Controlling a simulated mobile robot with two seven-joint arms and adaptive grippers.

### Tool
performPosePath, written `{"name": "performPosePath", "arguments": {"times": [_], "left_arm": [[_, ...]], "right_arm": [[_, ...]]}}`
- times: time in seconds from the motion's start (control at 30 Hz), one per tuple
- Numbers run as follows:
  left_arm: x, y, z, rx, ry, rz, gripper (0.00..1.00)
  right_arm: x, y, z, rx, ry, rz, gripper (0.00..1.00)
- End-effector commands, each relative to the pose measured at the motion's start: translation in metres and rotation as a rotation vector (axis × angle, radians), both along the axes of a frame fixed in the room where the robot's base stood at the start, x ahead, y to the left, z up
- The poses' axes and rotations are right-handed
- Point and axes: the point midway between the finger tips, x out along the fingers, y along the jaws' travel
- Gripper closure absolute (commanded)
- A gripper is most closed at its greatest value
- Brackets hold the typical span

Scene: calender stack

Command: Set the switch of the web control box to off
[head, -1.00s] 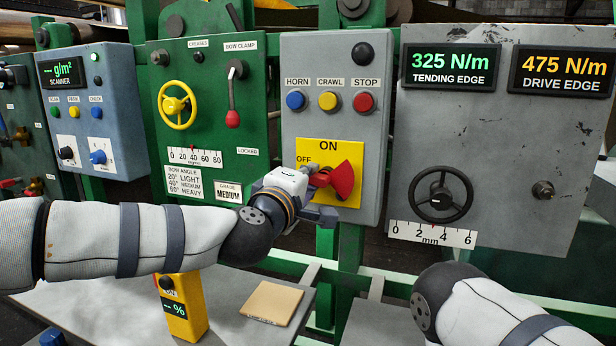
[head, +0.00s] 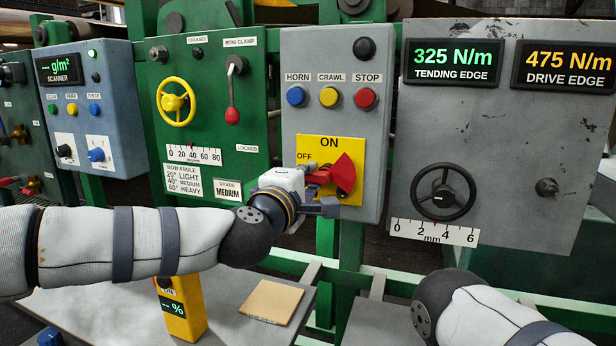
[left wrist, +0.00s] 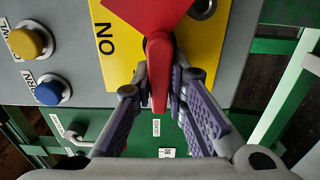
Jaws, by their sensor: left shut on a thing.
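The web control box (head: 298,125) is the grey panel in the middle of the head view. Its yellow plate (head: 345,145) reads ON at the top and OFF at the left. The red switch (head: 346,171) on this plate has its handle pointing left, close to the OFF mark. My left gripper (head: 318,190) is at the handle and partly covers it. In the left wrist view the red switch handle (left wrist: 159,75) lies between the two fingers of my left gripper (left wrist: 160,95), which is shut on it. My right gripper is out of view.
Horn, crawl and stop buttons (head: 329,96) sit above the plate. A green bow panel (head: 205,120) is at the left, a grey tension panel (head: 500,140) with a black handwheel (head: 443,192) at the right. A yellow meter (head: 181,305) stands on the table below.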

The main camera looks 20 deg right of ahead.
Motion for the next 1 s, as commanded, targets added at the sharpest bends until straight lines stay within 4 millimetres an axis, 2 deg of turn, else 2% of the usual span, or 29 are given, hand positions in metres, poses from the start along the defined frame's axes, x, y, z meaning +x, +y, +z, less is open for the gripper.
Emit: {"name": "performPosePath", "arguments": {"times": [0.03,0.1,0.47,0.57,0.8,1.0], "left_arm": [[-0.001,-0.001,0.002,-0.002,-0.003,-0.004,0.82],[-0.001,-0.001,0.002,-0.001,-0.002,-0.003,0.66],[-0.004,0.002,0.001,0.000,-0.001,-0.001,0.65],[-0.017,0.011,0.001,0.001,-0.001,-0.002,0.65],[-0.069,0.046,0.001,0.000,-0.001,-0.003,0.65],[-0.096,0.064,0.001,0.000,-0.001,-0.002,0.65]], "right_arm": [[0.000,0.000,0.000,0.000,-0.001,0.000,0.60],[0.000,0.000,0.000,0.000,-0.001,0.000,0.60],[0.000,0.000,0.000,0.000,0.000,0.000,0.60],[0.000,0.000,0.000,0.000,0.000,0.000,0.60],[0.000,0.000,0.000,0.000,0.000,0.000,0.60],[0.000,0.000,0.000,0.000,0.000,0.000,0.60]]}}
